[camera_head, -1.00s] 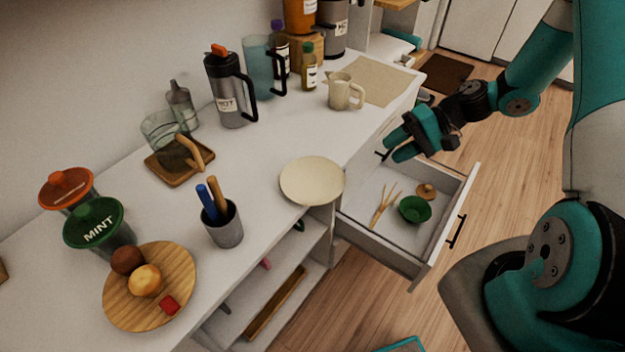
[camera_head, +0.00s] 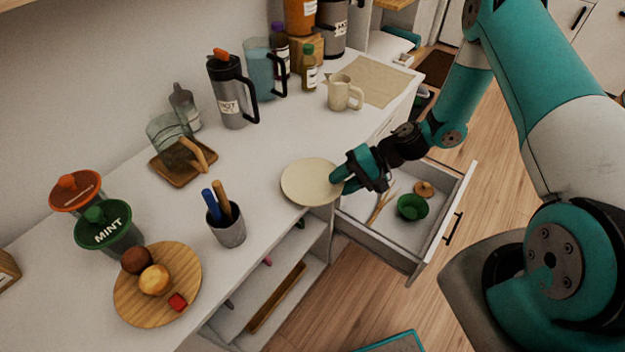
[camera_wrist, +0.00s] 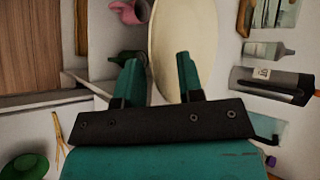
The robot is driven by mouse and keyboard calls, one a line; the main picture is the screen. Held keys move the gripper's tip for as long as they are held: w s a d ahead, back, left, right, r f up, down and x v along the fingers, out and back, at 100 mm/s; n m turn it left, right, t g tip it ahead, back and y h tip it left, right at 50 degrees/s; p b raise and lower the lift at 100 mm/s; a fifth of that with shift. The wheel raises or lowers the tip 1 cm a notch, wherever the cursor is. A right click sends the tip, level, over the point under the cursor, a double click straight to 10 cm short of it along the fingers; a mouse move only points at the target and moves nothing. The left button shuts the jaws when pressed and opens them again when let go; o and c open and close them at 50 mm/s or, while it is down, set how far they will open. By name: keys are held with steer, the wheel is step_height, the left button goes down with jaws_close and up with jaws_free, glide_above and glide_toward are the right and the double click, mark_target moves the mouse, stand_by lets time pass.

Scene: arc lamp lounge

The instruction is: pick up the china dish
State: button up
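The china dish is a round cream plate (camera_head: 308,181) lying flat at the front edge of the white counter, above the open shelves. My gripper (camera_head: 339,181) is at the dish's right rim in the head view, with its fingertips close to or over that rim. In the wrist view the dish (camera_wrist: 184,35) shows just beyond the fingers, and its near rim lies in line with the gap of my gripper (camera_wrist: 158,68). The fingers are apart. I cannot tell whether either finger touches the dish.
An open drawer (camera_head: 385,232) below my gripper holds a green bowl (camera_head: 412,207) and wooden utensils. A pen cup (camera_head: 226,225) stands left of the dish, and a cream mug (camera_head: 343,93) stands behind it. Bare counter lies between the dish and the pitcher (camera_head: 233,92).

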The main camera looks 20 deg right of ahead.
jaws_close()
